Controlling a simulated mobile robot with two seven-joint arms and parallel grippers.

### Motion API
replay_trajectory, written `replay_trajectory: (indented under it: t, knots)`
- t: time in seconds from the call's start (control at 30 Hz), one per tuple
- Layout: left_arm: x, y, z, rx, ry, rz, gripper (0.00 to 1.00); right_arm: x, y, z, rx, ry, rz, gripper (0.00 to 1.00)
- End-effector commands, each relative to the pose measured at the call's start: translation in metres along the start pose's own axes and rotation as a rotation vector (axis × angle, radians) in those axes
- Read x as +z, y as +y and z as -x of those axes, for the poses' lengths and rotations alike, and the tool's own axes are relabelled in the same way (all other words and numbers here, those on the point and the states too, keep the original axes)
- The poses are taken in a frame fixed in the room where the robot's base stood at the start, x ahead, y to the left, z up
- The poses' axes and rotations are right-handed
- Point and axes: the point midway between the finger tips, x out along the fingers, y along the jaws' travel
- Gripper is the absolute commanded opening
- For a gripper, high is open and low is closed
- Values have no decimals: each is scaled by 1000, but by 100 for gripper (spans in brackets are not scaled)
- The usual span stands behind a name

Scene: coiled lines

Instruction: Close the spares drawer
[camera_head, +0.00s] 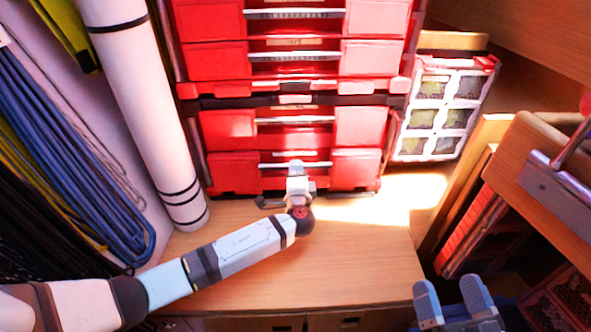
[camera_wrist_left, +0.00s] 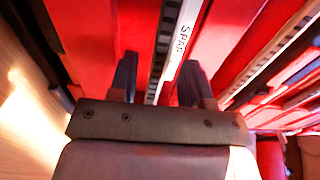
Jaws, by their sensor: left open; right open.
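The red drawer cabinet (camera_head: 225,62) stands at the back of the wooden surface. In the left wrist view, a pale label strip (camera_wrist_left: 183,40) starting with the letters "SPA" marks the spares drawer. In the head view my left gripper (camera_head: 296,168) is at the front of the lowest red drawer (camera_head: 234,174) and hides part of its middle. In the wrist view, my open left fingers (camera_wrist_left: 158,78) lie on either side of the label strip; contact cannot be told. How far the drawer is out is unclear. My right gripper (camera_head: 452,290) is open and empty at the lower right.
A white roll (camera_head: 145,100) and coiled blue lines (camera_head: 75,150) are at the left. A red and white compartment case (camera_head: 440,110) stands right of the cabinet. Wooden shelving (camera_head: 545,160) is at the right. The wooden surface (camera_head: 350,265) is clear in front of the cabinet.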

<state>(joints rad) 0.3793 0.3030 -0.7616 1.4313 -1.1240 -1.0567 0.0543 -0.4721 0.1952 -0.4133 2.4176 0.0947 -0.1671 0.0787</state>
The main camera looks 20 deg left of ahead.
Motion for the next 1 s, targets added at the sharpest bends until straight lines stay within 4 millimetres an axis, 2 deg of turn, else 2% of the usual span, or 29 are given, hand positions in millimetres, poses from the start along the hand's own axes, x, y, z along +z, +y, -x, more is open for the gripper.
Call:
replay_trajectory:
  t: [0.03, 0.2, 0.57, 0.7, 0.77, 1.0]
  knots:
    - [0, 1, -8, -1, -1, -1, 45, 0, -1, 0, -6, 12, -1, 78]
    - [0, 1, -24, 0, -1, -1, 45, 0, -2, -1, -11, 16, -7, 78]
    - [0, 0, -28, 1, 0, 0, 45, -3, -4, -1, -18, 22, -11, 78]
    - [0, 0, -28, 1, 0, 0, 12, -3, -4, -1, -18, 23, -11, 78]
    - [0, 0, -28, 1, 0, 0, 0, -3, -4, -1, -18, 23, -10, 78]
    - [0, 2, -35, 0, -1, 0, 0, 2, -3, 0, -16, 17, -11, 78]
